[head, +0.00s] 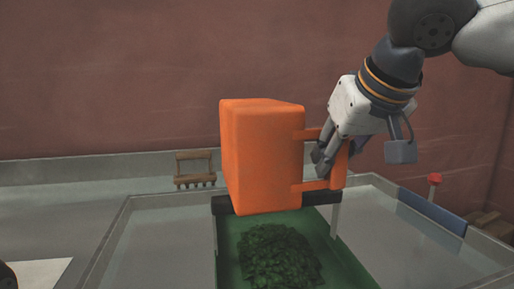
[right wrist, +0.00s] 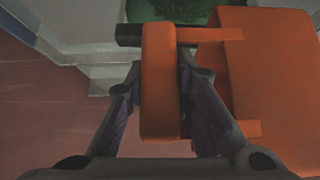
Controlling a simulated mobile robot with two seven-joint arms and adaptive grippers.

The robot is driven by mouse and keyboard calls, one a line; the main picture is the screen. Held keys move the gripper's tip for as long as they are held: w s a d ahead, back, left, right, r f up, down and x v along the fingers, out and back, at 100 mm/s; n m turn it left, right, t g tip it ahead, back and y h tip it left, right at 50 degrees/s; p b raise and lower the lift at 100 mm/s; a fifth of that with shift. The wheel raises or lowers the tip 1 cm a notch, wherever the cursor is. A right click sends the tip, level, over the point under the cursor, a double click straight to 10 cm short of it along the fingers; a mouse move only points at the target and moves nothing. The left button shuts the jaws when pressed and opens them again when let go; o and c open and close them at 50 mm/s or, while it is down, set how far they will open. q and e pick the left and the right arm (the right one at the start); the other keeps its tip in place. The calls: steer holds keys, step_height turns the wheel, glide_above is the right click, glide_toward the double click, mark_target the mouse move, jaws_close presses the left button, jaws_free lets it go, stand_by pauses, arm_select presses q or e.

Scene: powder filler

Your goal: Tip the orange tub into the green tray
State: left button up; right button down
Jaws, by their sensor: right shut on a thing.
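The orange tub (head: 262,155) is held up above the green tray (head: 345,262) in the head view, turned on its side. Its handle faces right. My right gripper (head: 325,158) is shut on the tub's handle. In the right wrist view the gripper's fingers (right wrist: 160,95) lie on both sides of the handle, and the tub's body (right wrist: 275,85) is to the right. The green tray holds a heap of dark green stuff (head: 278,254) below the tub. The tub's opening and inside are hidden. My left gripper is not in view.
A dark bar (head: 222,206) on light posts crosses behind and below the tub. A small brown rack (head: 195,168) stands at the back left. A red button (head: 434,179) is at the right. Grey surface lies free on both sides of the tray.

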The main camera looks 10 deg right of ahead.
step_height(320, 180, up, 8)
steer(key=shift+r, duration=0.1)
stand_by(0.4)
steer(key=shift+r+n+h, duration=0.25)
steer(key=shift+n+h, duration=0.05)
steer(key=shift+h, duration=0.5)
step_height(320, 180, up, 4)
steer(key=n+t+h, duration=0.1)
steer(key=n+h, duration=0.1)
steer(key=h, duration=0.1)
steer(key=n+t+h, duration=0.1)
steer(key=h, duration=0.3)
steer(key=n+t+h, duration=0.1)
steer(key=n+h, duration=0.1)
steer(key=h, duration=0.1)
steer(key=shift+a+f+n, duration=0.15)
steer(key=shift+f+n, duration=0.05)
steer(key=shift+n, duration=0.1)
steer(key=shift+d+r+n+t+h, duration=0.1)
steer(key=shift+r+n+t+h, duration=0.2)
steer(key=shift+n+h, duration=0.2)
steer(key=shift+d+r+n+t+h, duration=0.15)
steer(key=shift+n+t+h, duration=0.2)
steer(key=shift+h, duration=0.25)
steer(key=shift+a, duration=0.1)
